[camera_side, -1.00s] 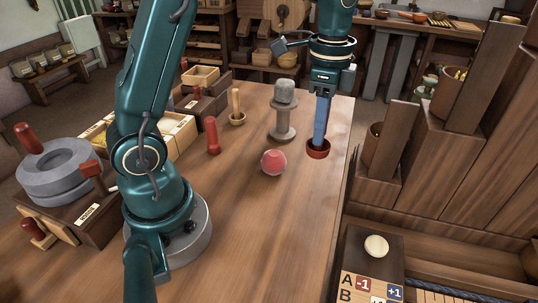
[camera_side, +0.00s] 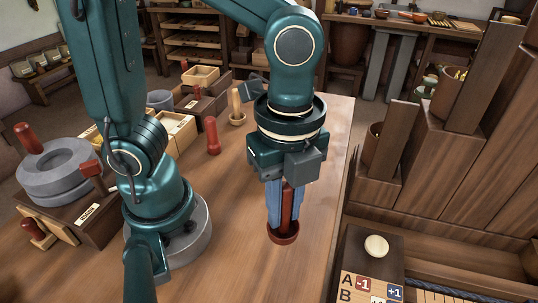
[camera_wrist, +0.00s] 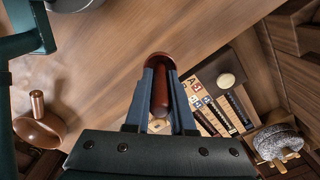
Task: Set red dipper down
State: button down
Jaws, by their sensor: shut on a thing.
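The red dipper (camera_side: 283,238) is upright, with a round dark-red cup at the bottom and a straight red handle. My gripper (camera_side: 286,220) points down with its blue-grey fingers shut on the handle, one on each side. The cup is on or just above the wooden table (camera_side: 240,270); I cannot tell whether it touches. In the wrist view the dipper's handle (camera_wrist: 160,92) lies between the fingers of my gripper (camera_wrist: 160,72), with the cup's rim showing beyond the tips.
A grey quern (camera_side: 62,172) is at left. Right of the table edge are wooden blocks (camera_side: 440,160) and a board with a pale knob (camera_side: 376,246). The front table is clear.

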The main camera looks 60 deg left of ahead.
jog(key=shift+s+d+f, duration=0.4)
jog(key=shift+d+f, duration=0.5)
jog(key=shift+f, duration=0.4)
jog(key=shift+s+d+f, duration=0.4)
jog(key=shift+d+f, duration=0.55)
jog(key=shift+f, duration=0.3)
jog(key=shift+s+d+f, duration=0.4)
jog(key=shift+d+f, duration=0.5)
jog(key=shift+f, duration=0.4)
jog(key=shift+f, duration=0.1)
jog(key=c, duration=0.8)
grip_release()
jog(key=shift+o, duration=0.2)
